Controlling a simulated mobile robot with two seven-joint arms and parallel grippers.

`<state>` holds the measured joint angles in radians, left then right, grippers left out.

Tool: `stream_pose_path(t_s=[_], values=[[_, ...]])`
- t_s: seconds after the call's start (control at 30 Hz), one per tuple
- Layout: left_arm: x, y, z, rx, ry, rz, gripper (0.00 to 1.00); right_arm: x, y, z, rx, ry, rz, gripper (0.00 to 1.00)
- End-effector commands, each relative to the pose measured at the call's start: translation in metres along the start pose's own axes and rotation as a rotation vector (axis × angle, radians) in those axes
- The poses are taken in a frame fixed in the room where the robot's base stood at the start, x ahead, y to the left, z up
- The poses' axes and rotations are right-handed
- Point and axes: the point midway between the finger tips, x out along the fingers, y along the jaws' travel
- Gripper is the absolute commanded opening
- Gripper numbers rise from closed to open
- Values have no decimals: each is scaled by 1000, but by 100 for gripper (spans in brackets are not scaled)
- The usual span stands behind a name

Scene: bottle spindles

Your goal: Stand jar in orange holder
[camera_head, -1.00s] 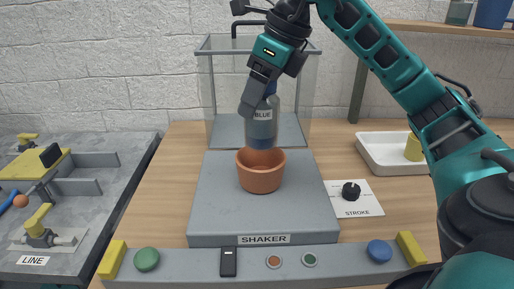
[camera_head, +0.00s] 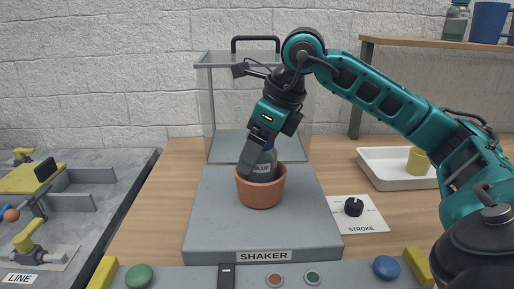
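The holder is a round cup on the grey shaker plate (camera_head: 215,225). My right gripper (camera_head: 258,150) comes down from above at a tilt and is around the jar's top, shut on it as far as I can see. The jar's cap and the far finger are hidden by the gripper. The jar's base is hidden inside the holder. My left gripper is not in view.
A clear guard box (camera_head: 207,100) with a black handle stands behind the holder. A white tray (camera_head: 385,180) with a yellow item and a STROKE knob (camera_head: 353,207) are at right. A button rail (camera_head: 180,280) runs along the front. A valve bench (camera_head: 95,200) is at left.

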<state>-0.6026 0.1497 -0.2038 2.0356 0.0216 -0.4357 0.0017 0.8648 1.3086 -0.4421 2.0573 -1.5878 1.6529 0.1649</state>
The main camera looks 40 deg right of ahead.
Motion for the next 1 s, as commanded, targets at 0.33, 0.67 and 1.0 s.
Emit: stream_pose_path(t_s=[0.33,0.67,1.0], values=[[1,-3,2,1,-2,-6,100,-1,0,1,0,-2,-1,96],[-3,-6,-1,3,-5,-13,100,-39,-1,2,0,-7,-5,96],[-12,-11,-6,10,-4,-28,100,-106,0,2,0,-6,-2,96]])
